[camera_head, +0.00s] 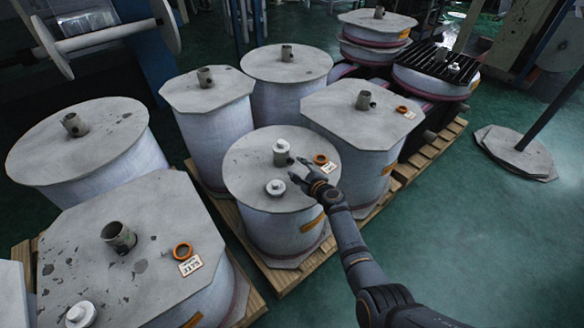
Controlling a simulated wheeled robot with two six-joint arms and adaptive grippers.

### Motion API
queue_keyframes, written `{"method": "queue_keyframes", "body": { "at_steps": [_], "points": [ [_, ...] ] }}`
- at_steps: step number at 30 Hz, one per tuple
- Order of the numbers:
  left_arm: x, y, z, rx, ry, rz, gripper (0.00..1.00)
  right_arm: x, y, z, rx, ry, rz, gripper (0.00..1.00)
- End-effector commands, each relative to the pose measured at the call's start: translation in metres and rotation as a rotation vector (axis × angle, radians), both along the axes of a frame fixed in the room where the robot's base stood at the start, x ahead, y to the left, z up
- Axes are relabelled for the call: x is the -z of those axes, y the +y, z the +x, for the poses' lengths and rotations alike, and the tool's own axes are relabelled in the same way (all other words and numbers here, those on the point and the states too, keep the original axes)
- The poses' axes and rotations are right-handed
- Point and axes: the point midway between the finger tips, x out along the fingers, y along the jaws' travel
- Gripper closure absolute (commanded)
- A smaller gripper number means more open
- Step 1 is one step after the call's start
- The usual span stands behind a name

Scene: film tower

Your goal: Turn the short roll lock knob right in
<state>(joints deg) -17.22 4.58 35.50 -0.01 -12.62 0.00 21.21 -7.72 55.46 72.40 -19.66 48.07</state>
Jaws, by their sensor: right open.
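The short roll (245,165) stands in the middle among taller rolls, with a grey round top plate. A core tube (280,158) rises from its plate, with a pale knob-like cap (280,145) on top. A second pale round knob (275,187) sits on the plate in front of the tube. I cannot tell which is the lock knob. My right gripper (296,171) reaches in from the lower right, open, fingers pointing left beside the tube and above the plate. It looks empty; whether it touches anything is unclear. My left gripper is not in view.
An orange ring (321,159) and a small tag (328,168) lie on the short roll's plate. Taller rolls crowd around on wooden pallets (262,270). Another pale knob (80,315) is on the front left roll. Green floor (440,240) is clear at right, short of stacked plates (515,150).

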Motion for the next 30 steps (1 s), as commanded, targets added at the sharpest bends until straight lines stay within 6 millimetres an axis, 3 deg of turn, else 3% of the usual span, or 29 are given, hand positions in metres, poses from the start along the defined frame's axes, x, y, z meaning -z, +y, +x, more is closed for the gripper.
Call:
{"method": "queue_keyframes", "body": {
  "at_steps": [1,6,18,28,30],
  "points": [
    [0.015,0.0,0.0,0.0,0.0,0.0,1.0,0.01,0.005,0.01,0.0,-0.001,0.002,0.52],
    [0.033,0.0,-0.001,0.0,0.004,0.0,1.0,0.016,0.015,0.034,0.0,-0.001,0.001,0.52],
    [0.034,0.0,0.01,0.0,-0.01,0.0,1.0,0.013,0.019,0.042,0.0,0.0,-0.001,0.52],
    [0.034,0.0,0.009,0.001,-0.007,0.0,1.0,0.014,0.019,0.042,0.0,0.0,-0.001,0.96],
    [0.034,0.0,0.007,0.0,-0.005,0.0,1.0,0.014,0.019,0.042,0.0,0.0,-0.001,1.0]
  ]
}}
